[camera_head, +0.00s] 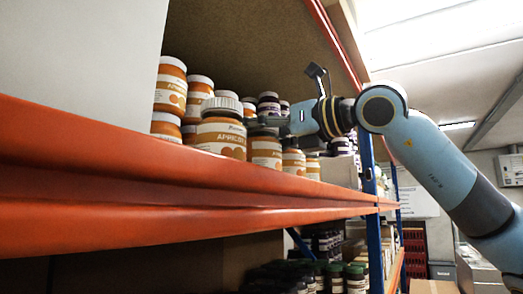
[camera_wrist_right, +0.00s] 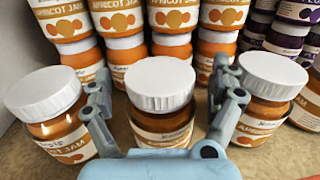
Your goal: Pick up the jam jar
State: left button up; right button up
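Several apricot jam jars with white lids and orange labels stand on the shelf. In the right wrist view one jar (camera_wrist_right: 160,100) stands in the middle of the front row, between the two fingers of my right gripper (camera_wrist_right: 160,98). The fingers are spread, with a visible gap on each side of this jar. In the head view my right gripper (camera_head: 268,122) reaches in from the right among the front jars. It covers the top of a jar (camera_head: 265,150) there. My left gripper is in neither view.
A neighbouring jar (camera_wrist_right: 55,115) stands close to the left finger and another (camera_wrist_right: 262,95) close to the right. More jars are stacked behind, with purple-labelled ones (camera_wrist_right: 286,38) at the right. The orange shelf beam (camera_head: 150,180) runs along the front.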

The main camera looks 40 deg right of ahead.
jog(key=c, duration=1.7)
jog(key=shift+r, duration=0.1)
jog(key=shift+r, duration=1.85)
jog(key=shift+c, duration=0.2)
jog(key=shift+s+d+r, duration=0.15)
jog(key=shift+r, duration=0.15)
jog(key=s+d+r+b, duration=0.4)
jog(key=s+d+r, duration=0.1)
jog(key=s, duration=0.5)
jog(key=shift+d+r, duration=0.15)
jog(key=shift+r, duration=0.65)
jog(key=shift+r, duration=0.1)
